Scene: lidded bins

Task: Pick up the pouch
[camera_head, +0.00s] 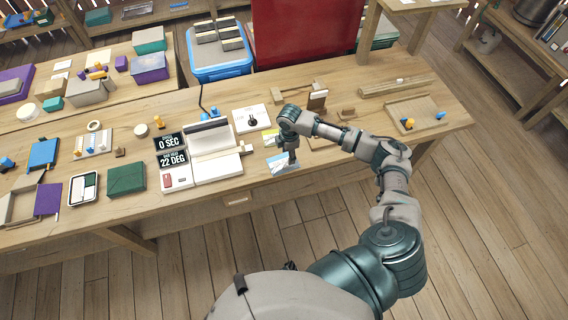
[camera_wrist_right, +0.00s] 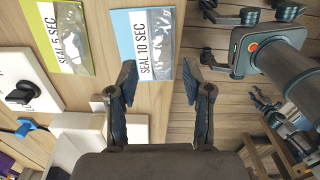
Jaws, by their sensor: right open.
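A pouch with a blue border (camera_head: 277,168) lies near the front edge of the wooden workbench. In the right wrist view this pouch (camera_wrist_right: 146,30) reads "SEAL 10 SEC" and has a clear window with greyish contents. A second pouch with a yellow-green border (camera_head: 268,138) lies behind it; in the wrist view this second pouch (camera_wrist_right: 60,42) reads "SEAL 5 SEC". My right gripper (camera_head: 290,161) points down over the blue-bordered pouch. In the wrist view its two fingers (camera_wrist_right: 159,72) are spread and empty, with the pouch ahead between them.
A white sealing machine (camera_head: 215,168) stands left of the pouches, with black displays (camera_head: 171,150) reading "0 SEC" and "22 DEG". A white dial box (camera_head: 251,119) is behind. A wooden tray (camera_head: 424,106) lies at right.

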